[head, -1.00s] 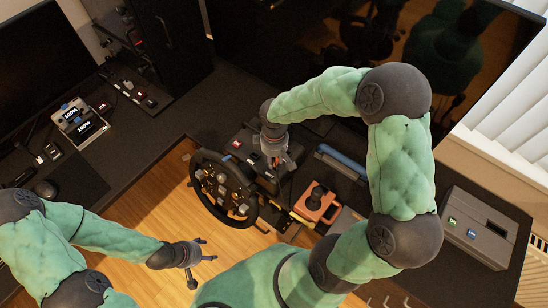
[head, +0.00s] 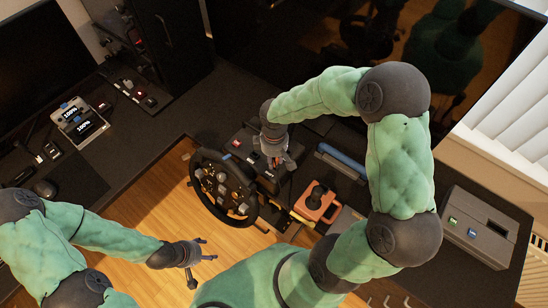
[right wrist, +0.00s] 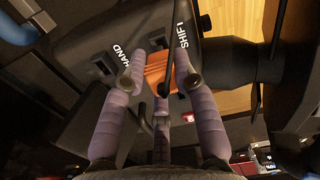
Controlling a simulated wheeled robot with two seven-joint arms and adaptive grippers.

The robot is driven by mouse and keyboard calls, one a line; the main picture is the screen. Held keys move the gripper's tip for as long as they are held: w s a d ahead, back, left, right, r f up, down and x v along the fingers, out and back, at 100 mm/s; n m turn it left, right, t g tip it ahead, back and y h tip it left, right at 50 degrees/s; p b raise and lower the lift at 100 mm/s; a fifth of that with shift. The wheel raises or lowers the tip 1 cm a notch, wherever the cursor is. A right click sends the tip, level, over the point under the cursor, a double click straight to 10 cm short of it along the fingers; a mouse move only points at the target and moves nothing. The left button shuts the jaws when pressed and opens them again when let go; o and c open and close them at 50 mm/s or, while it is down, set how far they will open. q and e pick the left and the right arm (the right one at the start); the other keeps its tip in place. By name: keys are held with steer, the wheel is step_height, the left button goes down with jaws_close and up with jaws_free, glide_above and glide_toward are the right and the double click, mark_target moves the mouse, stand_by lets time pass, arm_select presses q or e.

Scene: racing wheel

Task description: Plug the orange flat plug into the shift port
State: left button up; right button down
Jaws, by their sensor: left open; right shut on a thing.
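The orange flat plug (right wrist: 156,72) shows in the right wrist view between the fingers of my right gripper (right wrist: 158,84), which is shut on it. It is at the face of a dark wheel base (right wrist: 215,62), beside the white SHIFT label. Whether its tip is inside the port is hidden. A HAND label with a dark port is left of it. In the head view my right gripper (head: 277,162) is behind the racing wheel (head: 222,188). My left gripper (head: 206,250) is open and empty above the wooden floor.
An orange-topped shifter unit (head: 316,203) stands right of the wheel, with a blue bar (head: 340,163) behind it. A grey box (head: 478,228) is at the far right. A keyboard-side mouse (head: 45,188) and several small devices are on the left desk. Open floor (head: 150,195) lies left of the wheel.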

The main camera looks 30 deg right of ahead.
steer(key=shift+f+b, duration=0.75)
steer(key=shift+f, duration=0.3)
steer(key=c, duration=0.9)
jaws_free()
steer(key=shift+r, duration=0.1)
step_height(320, 180, up, 12)
steer(key=shift+f, duration=0.1)
